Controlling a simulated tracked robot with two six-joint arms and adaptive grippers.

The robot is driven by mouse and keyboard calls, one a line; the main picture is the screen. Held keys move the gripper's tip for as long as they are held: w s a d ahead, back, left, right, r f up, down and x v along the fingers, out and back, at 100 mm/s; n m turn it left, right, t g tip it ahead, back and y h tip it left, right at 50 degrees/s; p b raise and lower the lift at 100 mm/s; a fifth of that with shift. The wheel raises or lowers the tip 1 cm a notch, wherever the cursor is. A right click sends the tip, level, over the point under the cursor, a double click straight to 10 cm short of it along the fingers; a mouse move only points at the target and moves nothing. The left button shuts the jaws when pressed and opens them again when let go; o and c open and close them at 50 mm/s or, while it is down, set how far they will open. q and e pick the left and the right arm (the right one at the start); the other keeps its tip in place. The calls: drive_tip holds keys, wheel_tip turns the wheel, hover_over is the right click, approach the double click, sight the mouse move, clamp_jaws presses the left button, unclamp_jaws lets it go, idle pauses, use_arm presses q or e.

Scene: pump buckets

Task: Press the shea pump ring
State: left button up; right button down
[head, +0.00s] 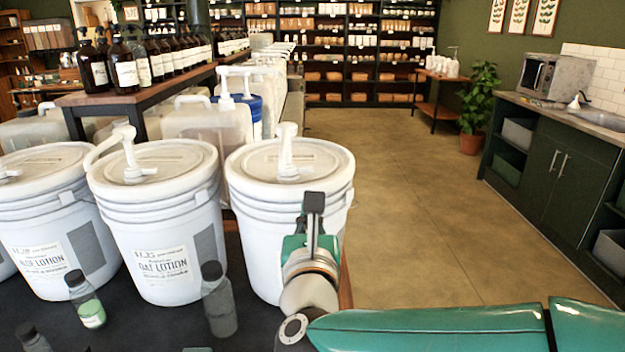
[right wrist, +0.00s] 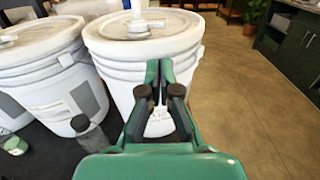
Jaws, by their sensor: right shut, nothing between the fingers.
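The right-hand white bucket (head: 250,215) stands on the dark table with a white pump (head: 287,150) upright on its lid; a pale collar sits at the pump's base. In the right wrist view this bucket (right wrist: 185,50) is straight ahead, its pump (right wrist: 140,22) at the top edge, partly cut off. Its label is mostly hidden behind my fingers, so I cannot read a shea name. My right gripper (head: 314,203) is shut and empty, in front of this bucket's right side, below lid height; its fingers also show in the right wrist view (right wrist: 160,75). My left gripper is out of view.
The middle bucket (head: 150,225), labelled oat lotion, and another lotion bucket (head: 45,215) stand to the left with pumps. Small bottles (head: 218,300) stand in front of the buckets. A shelf of dark pump bottles (head: 125,75) is behind. The floor to the right is clear.

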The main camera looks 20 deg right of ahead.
sight(308, 171)
drive_tip(key=shift+w, duration=0.1)
drive_tip(key=p+x, duration=0.4)
drive_tip(key=x, duration=1)
drive_tip(key=shift+f+p, duration=0.1)
drive_tip(key=shift+p, duration=0.25)
